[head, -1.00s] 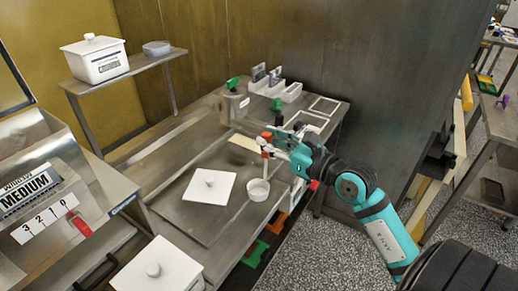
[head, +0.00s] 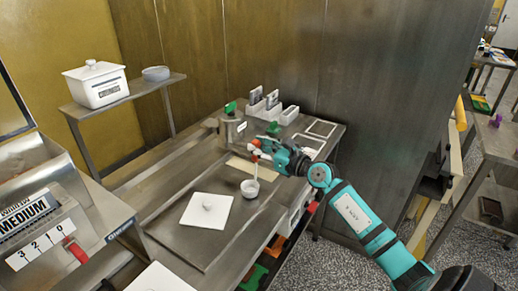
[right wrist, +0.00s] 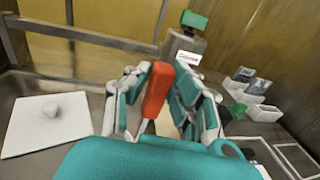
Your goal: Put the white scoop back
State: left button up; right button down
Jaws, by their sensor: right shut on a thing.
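The cup is hidden in the wrist view. It shows just right of a square white lid (head: 207,210) with a knob; whether it clears the steel table (head: 185,247) is hard to tell. My left gripper is not in view.
Behind the gripper stand a steel box (head: 232,130) with a green handle and several small white holders (head: 270,107). White rectangular outlines (head: 321,128) mark the table's back right. A lidded white tub (head: 97,88) and a grey bowl (head: 156,74) sit on the shelf at left.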

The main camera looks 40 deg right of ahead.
jog(key=shift+f, duration=0.2)
jog(key=c, duration=1.6)
grip_release()
jog(key=shift+f, duration=0.1)
jog(key=o, duration=0.4)
jog(key=shift+o, duration=0.2)
jog(key=shift+r, duration=0.35)
jog(key=b+v, duration=0.2)
jog(key=v, duration=1)
jog(key=shift+b, duration=0.3)
jog(key=shift+f, duration=0.1)
